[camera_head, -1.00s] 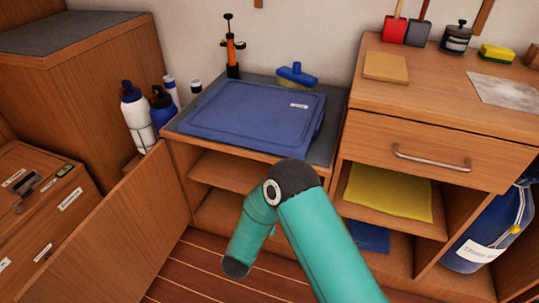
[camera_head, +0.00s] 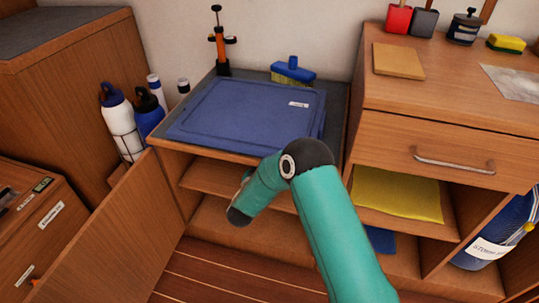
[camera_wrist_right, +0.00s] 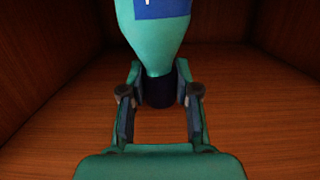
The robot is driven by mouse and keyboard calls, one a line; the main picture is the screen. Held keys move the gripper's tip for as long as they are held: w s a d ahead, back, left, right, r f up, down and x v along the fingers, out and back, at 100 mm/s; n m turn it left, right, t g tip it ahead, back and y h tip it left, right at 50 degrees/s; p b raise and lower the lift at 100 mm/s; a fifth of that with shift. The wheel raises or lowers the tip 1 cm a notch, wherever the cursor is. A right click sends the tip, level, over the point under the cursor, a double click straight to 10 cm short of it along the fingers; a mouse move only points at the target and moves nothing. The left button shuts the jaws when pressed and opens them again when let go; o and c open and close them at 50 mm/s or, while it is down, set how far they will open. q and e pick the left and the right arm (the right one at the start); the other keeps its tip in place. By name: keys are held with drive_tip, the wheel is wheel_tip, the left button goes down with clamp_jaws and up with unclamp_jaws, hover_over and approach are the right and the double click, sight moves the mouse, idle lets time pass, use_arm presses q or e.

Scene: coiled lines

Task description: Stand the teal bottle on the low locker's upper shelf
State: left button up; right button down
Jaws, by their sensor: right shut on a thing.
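In the right wrist view, the teal bottle (camera_wrist_right: 155,45) with a blue label fills the top middle; its upper end is cut off by the frame. My right gripper (camera_wrist_right: 159,82) is shut on its narrow end, at a dark band or cap. Wooden walls and a wooden floor surround it, like the inside of a compartment. In the head view, the low locker stands open, with its upper shelf (camera_head: 215,180) under the top. My teal right arm reaches toward it; the right gripper and bottle are hidden there. My left gripper is not in view.
The locker's open door (camera_head: 120,235) stands out at the left. A blue lid (camera_head: 250,110) lies on the locker's top. White and blue bottles (camera_head: 122,125) stand left of it. A drawer cabinet (camera_head: 440,140) with a yellow cloth (camera_head: 398,193) stands at the right.

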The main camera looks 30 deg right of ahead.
drive_tip(key=r+b+x, duration=0.1)
drive_tip(key=b+x, duration=0.1)
drive_tip(key=x, duration=0.4)
drive_tip(key=shift+w+d+f, duration=0.15)
drive_tip(key=shift+d+f, duration=0.05)
drive_tip(key=shift+f, duration=0.05)
drive_tip(key=c, duration=0.8)
unclamp_jaws()
drive_tip(key=shift+f, duration=0.1)
drive_tip(key=shift+c, duration=0.2)
drive_tip(key=shift+a, duration=0.1)
